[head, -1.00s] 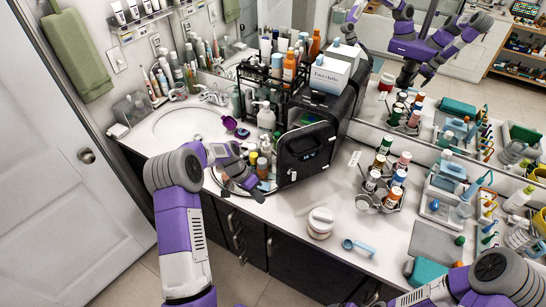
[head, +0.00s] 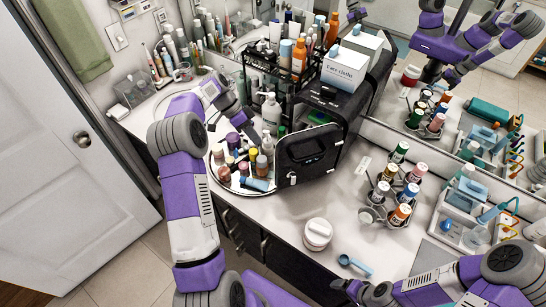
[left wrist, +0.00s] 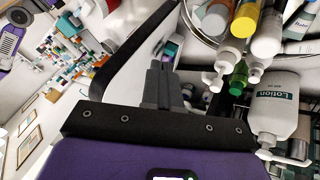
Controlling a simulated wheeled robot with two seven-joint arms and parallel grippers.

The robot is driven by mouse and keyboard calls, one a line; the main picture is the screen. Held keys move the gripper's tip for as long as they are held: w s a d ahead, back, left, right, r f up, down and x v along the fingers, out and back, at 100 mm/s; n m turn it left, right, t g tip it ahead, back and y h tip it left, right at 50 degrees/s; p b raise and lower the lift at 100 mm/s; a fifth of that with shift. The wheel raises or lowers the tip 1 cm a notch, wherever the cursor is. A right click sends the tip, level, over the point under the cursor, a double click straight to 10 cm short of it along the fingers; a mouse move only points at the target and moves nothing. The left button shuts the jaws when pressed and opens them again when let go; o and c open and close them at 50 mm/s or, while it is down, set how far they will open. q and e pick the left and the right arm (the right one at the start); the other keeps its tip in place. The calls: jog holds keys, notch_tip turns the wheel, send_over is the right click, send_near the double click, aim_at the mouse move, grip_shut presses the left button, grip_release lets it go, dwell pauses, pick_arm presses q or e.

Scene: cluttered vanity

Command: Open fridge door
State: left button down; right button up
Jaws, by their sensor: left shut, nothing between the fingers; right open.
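The small black fridge (head: 340,108) stands on the counter, with its dark door (head: 308,155) facing the front left. My left gripper (head: 250,130) is shut and empty, above the bottles just left of the fridge, apart from the door in the head view. In the left wrist view its closed fingers (left wrist: 160,88) point beside a curved black edge (left wrist: 130,50), which looks like the fridge door; contact is unclear. My right gripper (head: 348,288) is open at the bottom edge, partly cut off, away from the fridge.
Several bottles and jars crowd a round tray (head: 216,182) left of the door. A lotion bottle (left wrist: 275,105) is close to the left fingers. White boxes (head: 335,68) sit on the fridge. A white jar (head: 317,234) and blue scoop (head: 354,265) lie in front, with bare counter around them.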

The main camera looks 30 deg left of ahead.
aim_at(276, 166)
pick_arm(q)
jog(key=shift+s+d+f+p, duration=0.3)
jog(key=shift+d+f, duration=0.65)
jog(key=shift+d, duration=0.3)
jog(key=shift+s+d+f+p, duration=0.15)
jog(key=shift+s+d+f, duration=0.15)
jog(key=shift+d+f, duration=0.85)
jog(key=shift+s+d+f+p, duration=0.3)
jog(key=shift+d+f, duration=0.5)
jog(key=shift+d, duration=0.6)
